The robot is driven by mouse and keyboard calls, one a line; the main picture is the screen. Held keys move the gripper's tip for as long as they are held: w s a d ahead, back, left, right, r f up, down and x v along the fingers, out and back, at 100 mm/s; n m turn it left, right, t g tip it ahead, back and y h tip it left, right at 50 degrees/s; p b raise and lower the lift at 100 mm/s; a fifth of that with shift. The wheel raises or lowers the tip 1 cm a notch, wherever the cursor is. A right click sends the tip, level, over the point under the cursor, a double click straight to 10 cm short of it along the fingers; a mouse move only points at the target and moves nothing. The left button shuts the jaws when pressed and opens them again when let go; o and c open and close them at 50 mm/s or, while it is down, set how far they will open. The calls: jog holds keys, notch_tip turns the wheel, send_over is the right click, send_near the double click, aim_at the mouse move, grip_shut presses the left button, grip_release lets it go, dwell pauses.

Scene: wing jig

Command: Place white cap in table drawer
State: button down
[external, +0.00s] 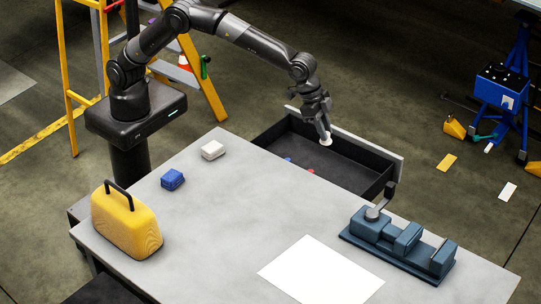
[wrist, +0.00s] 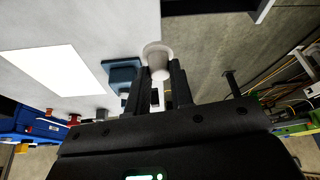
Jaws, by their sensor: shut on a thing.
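The white cap (wrist: 157,55) is between the two fingertips of my gripper (wrist: 160,75) in the wrist view. My gripper is shut on it. In the external view my gripper (external: 325,134) points down with the small white cap (external: 326,141) at its tip, above the open table drawer (external: 345,177). The drawer is a dark tray pulled out from the far side of the grey table. Small blue and red items lie inside it, partly hidden by the table edge.
A yellow ladder (external: 200,75) stands behind my arm. The table's middle is clear.

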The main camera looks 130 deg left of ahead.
aim_at(333, 180)
jog(key=s+a+n, duration=0.2)
jog(key=s+a, duration=0.1)
jog(key=a, duration=0.9)
jog(key=shift+y, duration=0.4)
notch_tip(333, 180, down, 29)
jog(key=shift+s+a+f, duration=0.1)
jog(key=shift+f, duration=0.1)
jog(key=c, duration=1.3)
grip_release()
jog(key=v, duration=1.2)
jog(key=shift+r, duration=0.35)
